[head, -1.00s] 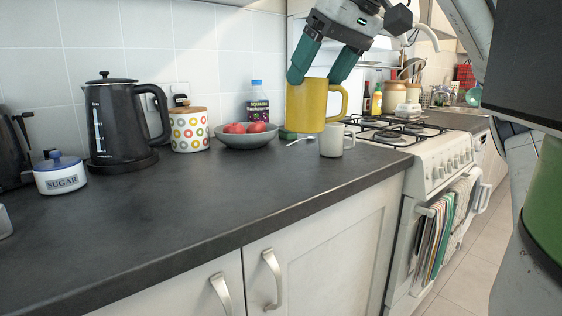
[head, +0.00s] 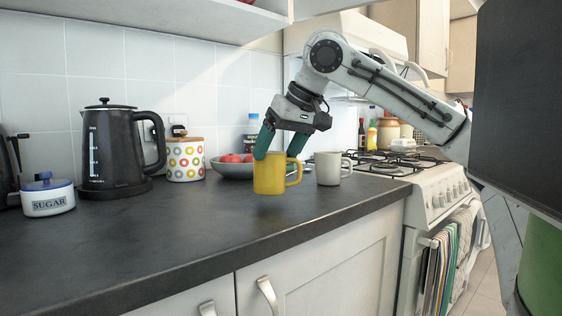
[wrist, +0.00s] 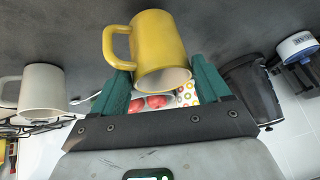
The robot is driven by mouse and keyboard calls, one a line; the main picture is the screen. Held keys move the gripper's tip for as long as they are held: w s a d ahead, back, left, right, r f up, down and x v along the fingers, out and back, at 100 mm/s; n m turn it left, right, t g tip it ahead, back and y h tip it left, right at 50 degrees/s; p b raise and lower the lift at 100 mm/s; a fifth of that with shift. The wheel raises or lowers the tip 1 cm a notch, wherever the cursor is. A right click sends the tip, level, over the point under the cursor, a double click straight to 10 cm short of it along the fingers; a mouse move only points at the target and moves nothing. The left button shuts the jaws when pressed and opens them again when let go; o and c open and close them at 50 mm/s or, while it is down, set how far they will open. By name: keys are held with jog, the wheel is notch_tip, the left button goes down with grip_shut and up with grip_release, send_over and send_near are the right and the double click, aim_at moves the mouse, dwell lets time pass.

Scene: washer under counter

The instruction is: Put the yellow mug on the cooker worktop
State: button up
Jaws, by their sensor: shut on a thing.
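The yellow mug (head: 269,177) is upright at or just above the dark worktop (head: 200,235), left of the cooker; I cannot tell whether its base touches. My gripper (head: 279,150) comes from above with its green fingers shut on the mug, whose handle points right. In the wrist view the mug (wrist: 158,45) sits between the two fingers of my gripper (wrist: 155,82), handle to the left. The side of the mug behind the near finger is hidden.
A white mug (head: 331,168) stands close to the right, with the cooker (head: 435,190) beyond. A bowl of red fruit (head: 230,168) is behind. A spotted jar (head: 185,160), black kettle (head: 112,150) and sugar pot (head: 47,198) stand left. The front worktop is clear.

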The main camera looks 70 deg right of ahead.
jog(key=shift+f, duration=0.9)
jog(key=shift+f, duration=0.2)
jog(key=o, duration=1.6)
jog(key=shift+s+r, duration=0.15)
jog(key=shift+r, duration=0.35)
jog(key=p+v, duration=0.4)
jog(key=v, duration=0.7)
jog(key=shift+s, duration=0.15)
jog(key=shift+a+r, duration=0.1)
